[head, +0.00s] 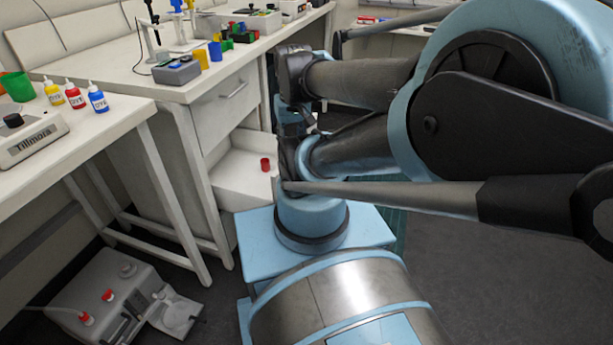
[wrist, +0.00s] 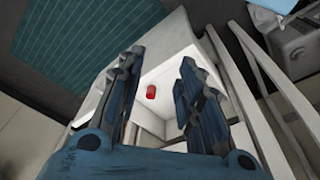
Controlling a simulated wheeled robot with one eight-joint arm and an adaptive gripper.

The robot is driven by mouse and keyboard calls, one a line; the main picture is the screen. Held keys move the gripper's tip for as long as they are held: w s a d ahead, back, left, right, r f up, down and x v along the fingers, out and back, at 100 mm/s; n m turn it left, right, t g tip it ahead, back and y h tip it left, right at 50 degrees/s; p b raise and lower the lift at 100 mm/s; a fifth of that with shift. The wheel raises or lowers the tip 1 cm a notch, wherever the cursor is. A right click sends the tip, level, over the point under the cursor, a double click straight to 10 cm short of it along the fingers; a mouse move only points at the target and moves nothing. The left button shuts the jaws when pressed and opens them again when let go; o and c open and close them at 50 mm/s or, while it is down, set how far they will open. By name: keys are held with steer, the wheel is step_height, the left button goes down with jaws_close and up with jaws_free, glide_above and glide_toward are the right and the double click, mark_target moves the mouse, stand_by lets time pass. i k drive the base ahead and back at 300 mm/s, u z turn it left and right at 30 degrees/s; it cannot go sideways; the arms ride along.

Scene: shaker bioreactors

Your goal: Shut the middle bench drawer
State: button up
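The middle bench drawer (head: 235,172) stands pulled out below a closed upper drawer (head: 225,108) in the white bench. A small red object (head: 265,164) lies inside it. In the wrist view the open drawer (wrist: 155,119) shows between and beyond my fingers, with the red object (wrist: 151,92) on its floor. My gripper (wrist: 160,62) is open and empty, its two blue fingers spread apart over the drawer. In the head view my arm hides the right part of the drawer, and the fingers are hard to make out. I cannot tell whether the fingers touch the drawer.
A left table (head: 80,130) carries a Tillmora device (head: 30,135) and several dye bottles (head: 75,96). A grey pump unit (head: 110,300) sits on the floor below. The bench top holds a grey box (head: 176,70) and coloured blocks. Dark floor (head: 480,280) is clear at right.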

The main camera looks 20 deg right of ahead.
mark_target(239, 183)
steer(key=z, duration=0.9)
steer(key=k, duration=1.35)
steer(key=u, duration=0.35)
steer(key=i, duration=1)
steer(key=z, duration=0.05)
